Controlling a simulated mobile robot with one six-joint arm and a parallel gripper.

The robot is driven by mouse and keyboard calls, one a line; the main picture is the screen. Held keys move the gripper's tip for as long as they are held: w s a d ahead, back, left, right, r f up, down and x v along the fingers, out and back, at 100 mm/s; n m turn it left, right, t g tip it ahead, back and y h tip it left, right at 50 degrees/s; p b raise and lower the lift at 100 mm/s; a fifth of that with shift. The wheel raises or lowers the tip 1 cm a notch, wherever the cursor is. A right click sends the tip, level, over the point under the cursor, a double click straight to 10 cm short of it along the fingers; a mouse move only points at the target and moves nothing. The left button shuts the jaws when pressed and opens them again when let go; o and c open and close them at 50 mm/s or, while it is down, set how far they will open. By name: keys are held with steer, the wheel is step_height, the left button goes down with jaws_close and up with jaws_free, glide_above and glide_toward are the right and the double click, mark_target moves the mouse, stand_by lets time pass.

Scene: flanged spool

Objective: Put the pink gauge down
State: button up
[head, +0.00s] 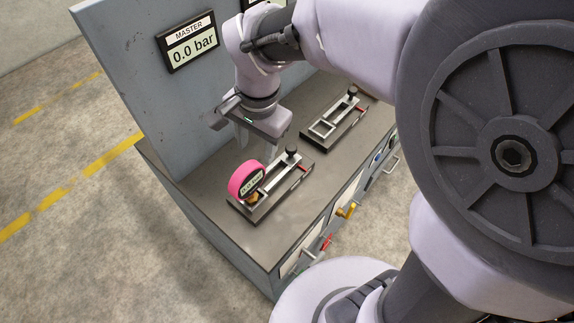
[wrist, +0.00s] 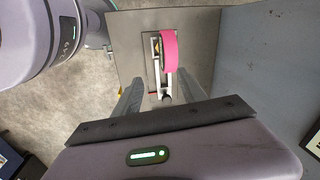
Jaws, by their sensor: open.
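The pink gauge (head: 246,180) is a short round drum with a pink rim and a pale readout face. It sits at the near left end of a dark clamp fixture (head: 289,194) on the bench top. A brass-coloured fitting shows at its base. In the wrist view the pink gauge (wrist: 170,48) shows edge-on beyond the fingers, beside the pale rails of the fixture. My gripper (head: 257,148) is open and empty, above and behind the gauge, apart from it. Its two fingers (wrist: 158,92) also show in the wrist view.
A second, empty clamp fixture (head: 335,119) lies farther back on the bench (head: 205,180). An upright panel (head: 130,60) with a master display (head: 189,46) reading 0.0 bar stands behind. Coloured valve handles (head: 346,211) stick out of the bench front. Bare bench top lies left of the gauge.

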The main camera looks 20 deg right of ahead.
steer(key=s+d+r+n+t, duration=0.2)
steer(key=s+r, duration=0.1)
steer(key=s, duration=0.4)
steer(key=s+d+r+n+t+y, duration=0.1)
steer(key=s+d+r+n+t, duration=0.1)
steer(key=s, duration=0.5)
step_height(320, 180, up, 2)
steer(key=shift+d+n, duration=0.5)
steer(key=shift+d, duration=0.2)
step_height(320, 180, down, 8)
steer(key=b, duration=0.8)
